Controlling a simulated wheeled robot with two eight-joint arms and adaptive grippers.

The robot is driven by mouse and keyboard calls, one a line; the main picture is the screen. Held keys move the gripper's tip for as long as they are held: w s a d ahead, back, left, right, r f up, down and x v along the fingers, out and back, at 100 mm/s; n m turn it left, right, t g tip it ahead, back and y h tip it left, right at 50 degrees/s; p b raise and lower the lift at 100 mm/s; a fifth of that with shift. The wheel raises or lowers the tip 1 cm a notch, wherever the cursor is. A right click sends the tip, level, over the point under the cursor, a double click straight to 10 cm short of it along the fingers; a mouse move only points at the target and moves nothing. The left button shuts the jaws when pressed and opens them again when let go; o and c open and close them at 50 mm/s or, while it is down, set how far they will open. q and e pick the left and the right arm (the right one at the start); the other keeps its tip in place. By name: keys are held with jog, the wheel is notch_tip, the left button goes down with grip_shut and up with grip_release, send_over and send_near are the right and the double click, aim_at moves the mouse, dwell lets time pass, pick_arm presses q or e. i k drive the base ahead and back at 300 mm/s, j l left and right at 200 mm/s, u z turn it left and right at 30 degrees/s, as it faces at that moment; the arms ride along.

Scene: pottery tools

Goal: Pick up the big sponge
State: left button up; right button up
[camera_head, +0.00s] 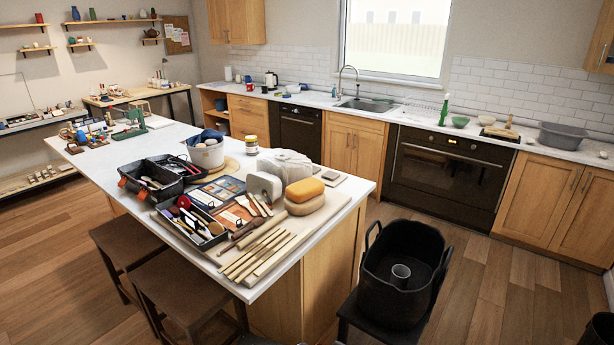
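An orange-yellow rounded sponge (305,188) sits on top of a wider tan round sponge-like piece (304,205). Both are near the right edge of the white island top, on a pale board (328,207). The lower piece is partly covered by the upper one. I cannot tell for certain which of the two is called the big sponge. Neither of my grippers can be made out in this view, and nothing is touching the sponges.
A black bucket (404,306) stands right of the island on a dark stool. Dark stools (183,290) stand at its front. Floor is open between island and back counter.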

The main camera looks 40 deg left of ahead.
aim_at(303, 191)
jog(key=i+l+u, duration=0.1)
jog(key=u, duration=0.35)
jog(key=i+l+u, duration=0.15)
jog(key=u, duration=0.3)
jog(key=i+l+u, duration=0.2)
jog(key=u, duration=0.25)
jog(key=i+l+u, duration=0.1)
jog(key=l+u, duration=0.15)
jog(key=u, duration=0.2)
jog(key=l+u, duration=0.25)
jog(key=u, duration=0.2)
jog(key=l+u, duration=0.3)
jog(key=u, duration=0.15)
jog(key=i+l, duration=0.05)
